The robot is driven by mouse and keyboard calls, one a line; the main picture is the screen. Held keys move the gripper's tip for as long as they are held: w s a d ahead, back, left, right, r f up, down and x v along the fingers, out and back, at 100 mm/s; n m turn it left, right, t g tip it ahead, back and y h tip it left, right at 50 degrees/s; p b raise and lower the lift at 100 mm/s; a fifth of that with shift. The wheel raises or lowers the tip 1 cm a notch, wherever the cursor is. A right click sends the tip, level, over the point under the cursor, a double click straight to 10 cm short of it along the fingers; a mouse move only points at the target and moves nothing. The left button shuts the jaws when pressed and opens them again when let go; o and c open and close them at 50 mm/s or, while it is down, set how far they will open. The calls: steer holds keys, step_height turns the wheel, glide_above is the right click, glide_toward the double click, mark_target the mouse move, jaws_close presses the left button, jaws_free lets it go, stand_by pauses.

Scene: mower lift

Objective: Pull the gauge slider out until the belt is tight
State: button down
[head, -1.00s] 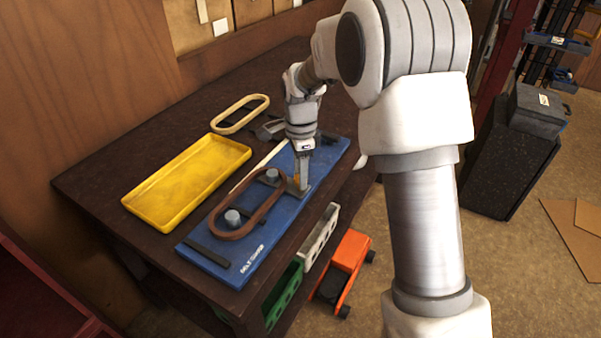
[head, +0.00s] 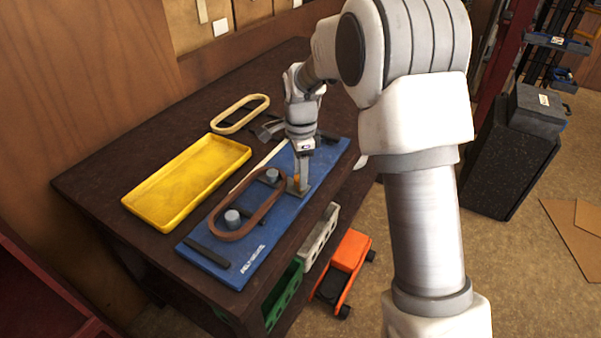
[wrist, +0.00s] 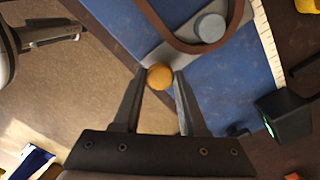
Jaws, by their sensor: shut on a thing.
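The blue belt gauge board (head: 268,232) lies on the dark bench in the head view. A brown belt (head: 250,228) loops around two grey pegs, the near peg (head: 232,218) and the slider's peg (head: 272,175). In the wrist view a gap shows between the belt (wrist: 178,42) and the slider's peg (wrist: 209,28), so the belt looks loose there. The grey slider plate (wrist: 172,52) carries an orange knob (wrist: 160,77) at the board's edge. My gripper (head: 301,188) points down, its fingertips shut on the knob, which also shows in the wrist view (wrist: 160,73).
A yellow tray (head: 190,180) lies left of the board. A cream belt (head: 240,112) lies behind, near a dark tool (head: 270,130). A green crate (head: 285,295), a grey crate (head: 320,235) and an orange item (head: 345,265) sit below the bench's right edge.

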steer(key=shift+w+d+r+p, duration=0.15)
steer(key=shift+w+d+p, duration=0.15)
steer(key=shift+w, duration=0.1)
steer(key=shift+w+d+p, duration=0.2)
steer(key=shift+w+d, duration=0.1)
steer(key=shift+w, duration=0.2)
steer(key=shift+w+d+p, duration=0.15)
steer(key=shift+w+d, duration=0.1)
steer(key=shift+w, duration=0.2)
steer(key=shift+c, duration=2.3)
jaws_free()
step_height(320, 180, up, 17)
steer(key=p, duration=0.2)
steer(key=shift+p, duration=0.3)
steer(key=shift+r, duration=0.1)
